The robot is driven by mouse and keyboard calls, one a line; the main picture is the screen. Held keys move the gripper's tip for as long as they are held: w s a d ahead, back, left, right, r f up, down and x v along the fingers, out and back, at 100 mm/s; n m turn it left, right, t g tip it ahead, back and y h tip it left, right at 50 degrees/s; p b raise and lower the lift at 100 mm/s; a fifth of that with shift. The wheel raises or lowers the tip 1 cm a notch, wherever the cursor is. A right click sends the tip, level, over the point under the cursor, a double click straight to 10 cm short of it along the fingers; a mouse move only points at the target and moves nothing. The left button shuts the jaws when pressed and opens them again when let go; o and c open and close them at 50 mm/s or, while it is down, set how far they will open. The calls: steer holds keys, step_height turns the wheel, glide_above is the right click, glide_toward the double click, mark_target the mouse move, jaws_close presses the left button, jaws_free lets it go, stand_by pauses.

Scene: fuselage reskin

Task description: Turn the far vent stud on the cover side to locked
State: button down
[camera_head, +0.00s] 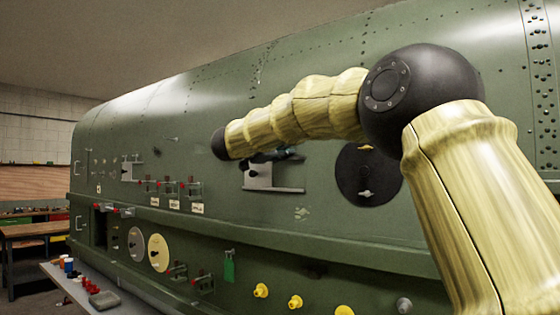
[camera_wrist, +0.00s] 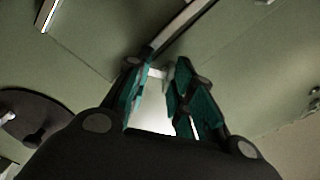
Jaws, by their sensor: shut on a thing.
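My gripper (camera_head: 272,155) reaches along the green fuselage side to a grey bracket with a ledge (camera_head: 277,189). In the wrist view the teal fingers of my gripper (camera_wrist: 158,72) are closed around a small pale metal piece (camera_wrist: 156,73) beside a thin metal edge. The fingers hide most of this piece, and I cannot tell its turn angle or whether it is the far vent stud. The black cover also shows at the left in the wrist view (camera_wrist: 45,108).
A smaller similar bracket (camera_head: 131,168) sits farther left. Red-tipped latches (camera_head: 172,188) with white labels, a cream disc (camera_head: 158,253) and yellow knobs (camera_head: 261,290) lie below. A grey shelf (camera_head: 130,301) with small parts stands at the lower left.

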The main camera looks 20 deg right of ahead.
steer(key=c, duration=2.2)
jaws_free()
steer(key=m+b, duration=0.1)
steer(key=f+m+b, duration=0.1)
steer(key=m+b, duration=0.1)
steer(key=shift+w+d+f+m, duration=0.1)
steer(key=shift+w+f+m, duration=0.1)
steer(key=shift+f+m, duration=0.1)
steer(key=shift+r+m+b, duration=0.15)
steer(key=shift+m+b, duration=0.8)
steer(key=shift+m, duration=0.15)
jaws_close()
steer(key=o, duration=0.8)
jaws_free()
steer(key=shift+c, duration=0.2)
steer(key=o, duration=0.4)
steer(key=shift+r, duration=0.15)
steer(key=shift+c, duration=0.2)
steer(key=shift+o, duration=0.6)
steer(key=shift+w+d, duration=0.1)
steer(key=shift+r, duration=0.1)
steer(key=shift+r, duration=0.1)
